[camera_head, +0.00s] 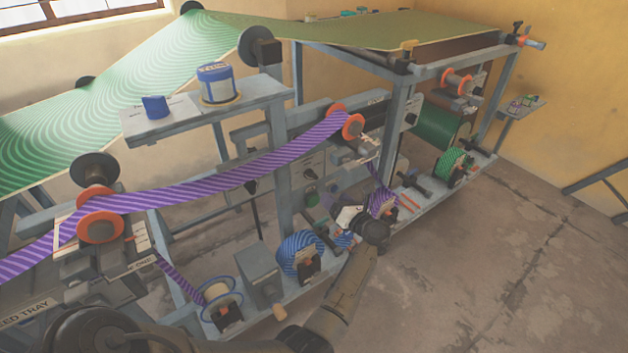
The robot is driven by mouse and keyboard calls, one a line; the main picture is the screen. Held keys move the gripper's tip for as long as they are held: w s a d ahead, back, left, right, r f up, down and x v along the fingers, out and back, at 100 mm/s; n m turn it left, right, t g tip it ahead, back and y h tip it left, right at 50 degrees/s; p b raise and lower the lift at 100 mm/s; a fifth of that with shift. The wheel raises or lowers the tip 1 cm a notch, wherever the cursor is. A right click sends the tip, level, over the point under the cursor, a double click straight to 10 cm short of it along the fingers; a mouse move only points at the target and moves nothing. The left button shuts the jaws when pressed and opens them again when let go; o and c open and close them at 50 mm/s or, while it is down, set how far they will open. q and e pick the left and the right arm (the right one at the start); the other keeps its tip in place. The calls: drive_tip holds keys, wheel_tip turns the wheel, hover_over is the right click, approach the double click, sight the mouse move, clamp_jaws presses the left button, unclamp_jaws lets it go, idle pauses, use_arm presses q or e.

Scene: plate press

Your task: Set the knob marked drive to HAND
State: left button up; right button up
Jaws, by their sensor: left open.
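No marking reading "drive" or "HAND" is legible in the head view, so I cannot tell which knob is the drive knob. A grey panel on the press (312,160) carries small dark green knobs (311,173), just up and left of my left gripper. A large blue knob (155,107) sits on the grey shelf at upper left, with a small unreadable label beside it. My left gripper (338,214) is open at the front of the machine, near the lower rail. Its fingertips are small and partly lost among the machine parts. My right gripper is not in view.
A purple striped web (235,178) crosses in front of the frame over orange-flanged rollers (100,227). A blue striped roll (301,254) and a grey box (260,277) stand on the lower rail. A blue-capped jar (217,84) stands on the shelf. The floor at right is clear.

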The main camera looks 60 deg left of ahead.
sight(314, 178)
use_arm(q)
drive_tip(key=a+b, duration=0.1)
drive_tip(key=a, duration=0.2)
drive_tip(key=a+b, duration=0.1)
drive_tip(key=a, duration=0.2)
drive_tip(key=a+b, duration=0.1)
drive_tip(key=a, duration=0.3)
drive_tip(key=shift+s, duration=0.25)
drive_tip(key=shift+a, duration=0.85)
